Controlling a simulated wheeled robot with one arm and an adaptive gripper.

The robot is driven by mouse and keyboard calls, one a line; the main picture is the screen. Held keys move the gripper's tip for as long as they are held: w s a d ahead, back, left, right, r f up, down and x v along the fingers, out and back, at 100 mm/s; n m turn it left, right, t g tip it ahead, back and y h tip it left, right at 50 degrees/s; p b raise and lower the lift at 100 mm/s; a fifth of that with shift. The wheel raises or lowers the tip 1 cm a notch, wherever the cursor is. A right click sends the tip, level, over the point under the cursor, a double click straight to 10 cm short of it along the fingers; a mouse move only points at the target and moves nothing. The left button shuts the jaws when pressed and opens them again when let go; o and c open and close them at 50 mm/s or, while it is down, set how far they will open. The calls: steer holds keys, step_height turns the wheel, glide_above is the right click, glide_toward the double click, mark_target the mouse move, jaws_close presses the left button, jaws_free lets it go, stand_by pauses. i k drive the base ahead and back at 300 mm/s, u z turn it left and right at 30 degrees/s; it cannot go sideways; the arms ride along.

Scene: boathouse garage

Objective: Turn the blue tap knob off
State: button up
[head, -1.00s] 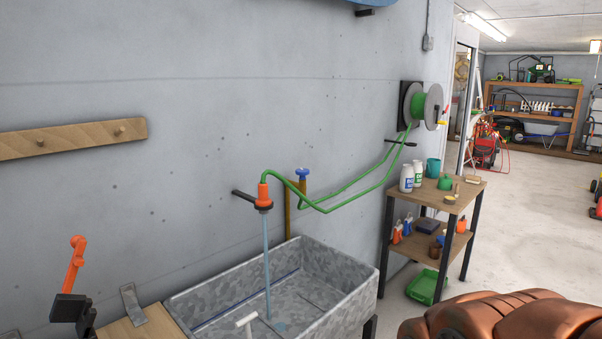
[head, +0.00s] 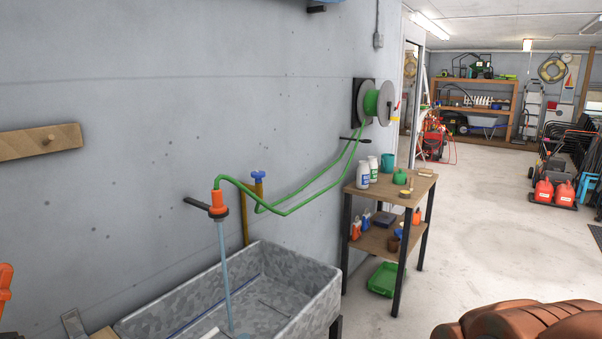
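The blue tap knob (head: 258,175) sits on top of a brass tap and pipe (head: 245,220) against the grey wall, behind the sink. A green hose (head: 300,207) runs from the tap area to the wall reel and to an orange nozzle (head: 218,203). The nozzle is held by a dark wall bracket and points down. Water (head: 224,260) streams from it into the grey stone-like sink (head: 325,297). My gripper is not in view.
A wooden shelf table (head: 412,188) with bottles and pots stands right of the sink, a green crate (head: 383,279) beneath it. The hose reel (head: 376,102) is on the wall. A brown rounded object (head: 525,325) fills the lower right. Open floor (head: 480,220) lies beyond.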

mark_target(258, 174)
steer(key=z, duration=0.95)
steer(key=i, duration=3.4)
steer(key=u, duration=3.25)
